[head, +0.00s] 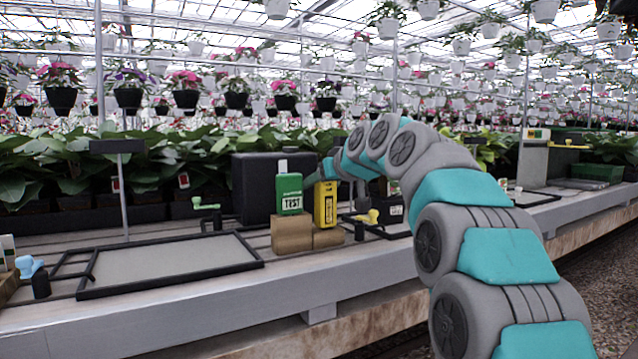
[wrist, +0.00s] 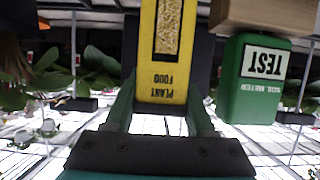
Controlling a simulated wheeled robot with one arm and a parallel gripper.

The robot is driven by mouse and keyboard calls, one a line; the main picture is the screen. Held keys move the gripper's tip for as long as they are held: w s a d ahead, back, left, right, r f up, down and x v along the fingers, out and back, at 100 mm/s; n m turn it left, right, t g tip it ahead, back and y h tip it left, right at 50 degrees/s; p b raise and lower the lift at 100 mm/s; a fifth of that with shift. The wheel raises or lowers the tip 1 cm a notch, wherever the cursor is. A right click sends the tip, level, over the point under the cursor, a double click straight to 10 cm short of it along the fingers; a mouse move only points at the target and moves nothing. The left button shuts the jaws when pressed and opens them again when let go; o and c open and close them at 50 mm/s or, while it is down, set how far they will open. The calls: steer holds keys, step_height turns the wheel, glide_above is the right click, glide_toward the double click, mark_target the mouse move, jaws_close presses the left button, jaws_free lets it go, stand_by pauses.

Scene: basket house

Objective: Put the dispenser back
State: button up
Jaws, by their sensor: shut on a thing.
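The yellow plant food dispenser (head: 325,205) is upright above the right brown block (head: 328,238). Its base looks on or very near the block; I cannot tell whether it touches. In the wrist view the dispenser (wrist: 166,50) appears upside down between the two fingers of my gripper (wrist: 160,98), which is shut on it. In the head view my gripper (head: 326,172) is partly hidden behind the dispenser and my arm. A green soil meter box (head: 290,194) marked TEST stands on the left brown block (head: 291,234), just left of the dispenser.
A dark box (head: 258,188) stands behind the green box. A black-framed grey panel (head: 170,258) lies on the bench at left. Green and yellow taps (head: 206,204) (head: 368,216) flank the blocks. Leafy plants line the back.

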steer(key=o, duration=1.3)
steer(key=v, duration=0.7)
steer(key=s+d+f+m+g+h+p, duration=0.2)
steer(key=s+d+f+g+p, duration=0.15)
steer(key=s+f, duration=0.6)
steer(key=s+d+f+m+g+h+p, duration=0.1)
steer(key=s+d+f+g+h+p, duration=0.15)
steer(key=s+d+f, duration=0.45)
steer(key=s+d+f+m+g+h+p, duration=0.1)
steer(key=s+f, duration=0.4)
steer(key=s, duration=0.5)
steer(key=s+d+f+m+g+h+p, duration=0.1)
steer(key=s+d+f+g+p, duration=0.2)
steer(key=s, duration=0.8)
steer(key=s+d+f+m+g+h+p, duration=0.1)
steer(key=s+d+f+g+p, duration=0.1)
steer(key=s+f, duration=0.5)
steer(key=shift+s+d+m+g, duration=0.15)
steer(key=shift+s+d, duration=0.2)
steer(key=shift+s, duration=0.4)
steer(key=shift+s+d+m+g, duration=0.1)
steer(key=shift+s+d+g, duration=0.2)
steer(key=shift+s, duration=0.4)
steer(key=shift+s+d+m+g, duration=0.15)
steer(key=shift+s+d, duration=0.2)
steer(key=shift+s, duration=0.4)
